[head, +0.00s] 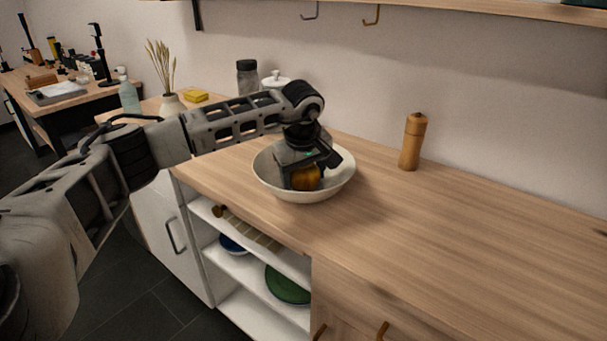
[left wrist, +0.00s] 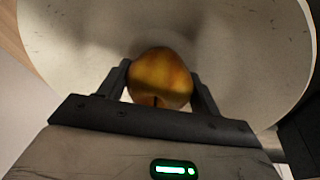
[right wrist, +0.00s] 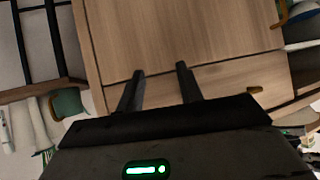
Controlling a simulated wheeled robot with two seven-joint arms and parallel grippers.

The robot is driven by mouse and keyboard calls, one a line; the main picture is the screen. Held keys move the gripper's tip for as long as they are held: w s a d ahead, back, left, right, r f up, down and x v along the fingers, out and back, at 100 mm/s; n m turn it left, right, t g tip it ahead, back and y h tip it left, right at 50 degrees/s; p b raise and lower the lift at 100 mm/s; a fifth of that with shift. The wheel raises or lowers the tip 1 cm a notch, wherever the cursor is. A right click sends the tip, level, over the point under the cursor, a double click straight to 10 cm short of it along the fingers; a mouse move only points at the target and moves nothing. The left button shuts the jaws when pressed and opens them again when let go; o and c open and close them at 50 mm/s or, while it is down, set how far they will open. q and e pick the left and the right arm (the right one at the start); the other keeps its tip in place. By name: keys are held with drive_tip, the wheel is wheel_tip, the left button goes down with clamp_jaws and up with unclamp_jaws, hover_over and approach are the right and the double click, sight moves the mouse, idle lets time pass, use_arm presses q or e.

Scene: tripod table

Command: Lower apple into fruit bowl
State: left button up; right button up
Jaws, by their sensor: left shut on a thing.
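A golden-orange apple (head: 306,178) is between the fingers of my left gripper (head: 304,172), inside the rim of the pale fruit bowl (head: 335,180) on the counter. In the left wrist view the apple (left wrist: 160,78) is held between both fingertips of the left gripper (left wrist: 162,85), with the white bowl (left wrist: 75,40) around it. Whether the apple touches the bowl's bottom cannot be told. My right gripper (right wrist: 158,90) shows only in the right wrist view. Its fingers are apart with nothing between them, in front of wooden drawer fronts.
A wooden pepper mill (head: 413,142) stands on the counter (head: 470,220) right of the bowl. A dark-lidded jar (head: 247,76), a white lidded pot (head: 276,80), a vase (head: 172,104) and a yellow sponge (head: 195,95) stand behind my left arm. The counter's right side is clear.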

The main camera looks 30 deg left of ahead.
use_arm(q)
drive_tip(key=o, duration=1.1)
use_arm(e)
drive_tip(key=shift+s+f, duration=0.45)
drive_tip(key=shift+f, duration=0.05)
use_arm(q)
drive_tip(key=shift+s+r, duration=0.1)
drive_tip(key=shift+r, duration=0.1)
drive_tip(key=v, duration=1.5)
drive_tip(key=shift+d+r, duration=0.1)
drive_tip(key=shift+r, duration=0.25)
use_arm(e)
drive_tip(key=shift+m+y, duration=0.4)
drive_tip(key=r, duration=0.3)
drive_tip(key=w+a+r, duration=0.1)
drive_tip(key=r, duration=0.1)
use_arm(q)
drive_tip(key=shift+s, duration=0.1)
use_arm(e)
drive_tip(key=shift+s, duration=0.1)
